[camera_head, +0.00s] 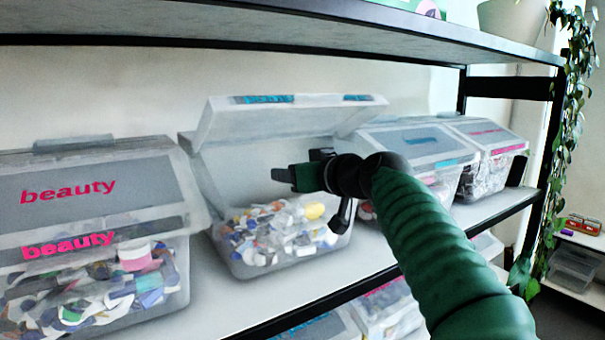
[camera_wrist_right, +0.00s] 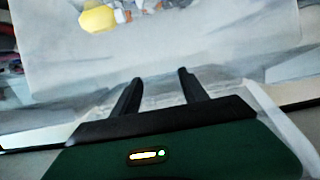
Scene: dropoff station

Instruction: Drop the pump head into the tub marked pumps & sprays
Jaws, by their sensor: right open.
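A clear tub (camera_head: 208,232) with its lid (camera_head: 280,119) raised stands in the middle of the shelf, full of small mixed plastic pieces. The blue lettering on its lid is too foreshortened to read. My right gripper (camera_head: 341,214) is over the right part of this tub. In the right wrist view its two dark fingers (camera_wrist_right: 160,76) are apart with nothing between them. A yellow piece (camera_head: 315,211) lies on the heap, and it also shows in the right wrist view (camera_wrist_right: 98,19). I cannot pick out a pump head among the pieces. My left gripper is not in view.
A closed tub marked beauty (camera_head: 92,230) stands to the left. Two more closed tubs, one with a blue-labelled lid (camera_head: 415,140) and one with pink lettering (camera_head: 490,130), stand to the right. An upper shelf (camera_head: 250,28) runs overhead. A plant (camera_head: 570,110) hangs at the right.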

